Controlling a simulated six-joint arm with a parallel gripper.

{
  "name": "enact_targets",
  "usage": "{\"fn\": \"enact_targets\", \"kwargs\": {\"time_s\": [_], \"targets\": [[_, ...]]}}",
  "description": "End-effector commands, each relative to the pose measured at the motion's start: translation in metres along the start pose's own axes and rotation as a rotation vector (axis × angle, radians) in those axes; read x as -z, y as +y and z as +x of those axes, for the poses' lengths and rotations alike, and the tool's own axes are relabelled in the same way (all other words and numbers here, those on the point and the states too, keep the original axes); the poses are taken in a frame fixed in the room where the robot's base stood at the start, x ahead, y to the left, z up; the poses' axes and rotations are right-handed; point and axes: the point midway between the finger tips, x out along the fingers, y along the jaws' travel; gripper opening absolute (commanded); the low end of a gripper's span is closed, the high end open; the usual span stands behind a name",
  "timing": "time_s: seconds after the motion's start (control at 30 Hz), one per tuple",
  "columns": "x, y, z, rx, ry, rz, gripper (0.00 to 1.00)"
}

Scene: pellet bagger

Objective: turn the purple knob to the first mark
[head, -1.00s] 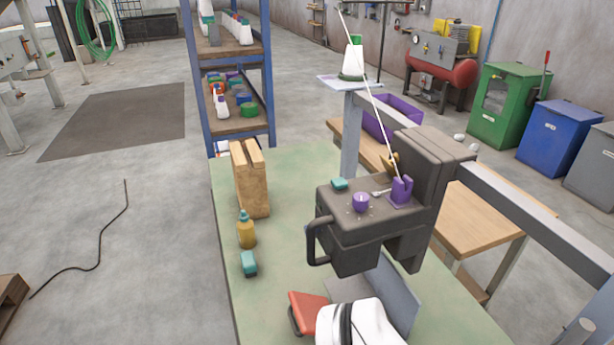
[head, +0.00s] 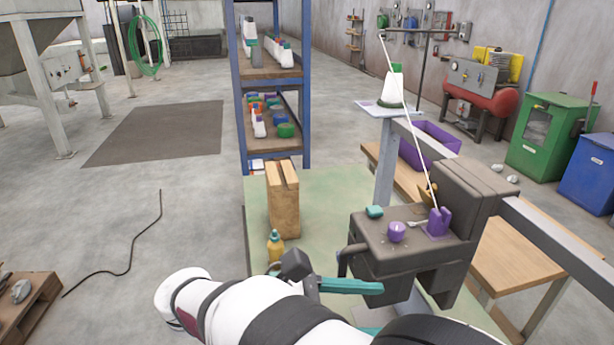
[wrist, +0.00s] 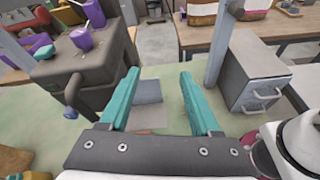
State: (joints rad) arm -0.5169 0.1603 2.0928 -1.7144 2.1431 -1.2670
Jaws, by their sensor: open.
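The purple knob (head: 397,232) sits on the top of the dark grey machine (head: 375,243), left of a purple forked piece (head: 438,222). Its marks are too small to read now. In the wrist view the knob (wrist: 82,39) is at the upper left, with the forked piece (wrist: 95,13) beyond it. My gripper (head: 378,309) has teal fingers and is in front of the machine, apart from the knob. In the wrist view my gripper (wrist: 160,73) is open and empty, and the knob lies outside the fingers, to their left. The second finger is partly hidden in the head view.
A dark handle (wrist: 75,95) juts from the machine near my left finger. A grey drawer box (wrist: 253,80) and a post (wrist: 222,45) stand to the right. A wooden block (head: 284,205) and a yellow bottle (head: 275,246) stand on the green table (head: 325,190).

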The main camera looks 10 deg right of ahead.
Motion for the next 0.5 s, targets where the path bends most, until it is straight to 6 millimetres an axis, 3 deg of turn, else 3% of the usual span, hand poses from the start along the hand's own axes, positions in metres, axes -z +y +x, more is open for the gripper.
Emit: {"fn": "enact_targets", "kwargs": {"time_s": [0.03,0.1,0.23,0.37,0.5], "targets": [[0.002,0.024,-0.02,-0.102,-0.09,-0.094,0.64],[0.004,0.05,-0.047,-0.214,-0.204,-0.191,0.64],[0.005,0.07,-0.071,-0.299,-0.302,-0.262,0.64],[-0.001,0.077,-0.054,-0.302,-0.311,-0.266,0.64],[-0.012,0.09,-0.015,-0.297,-0.309,-0.266,0.64]]}}
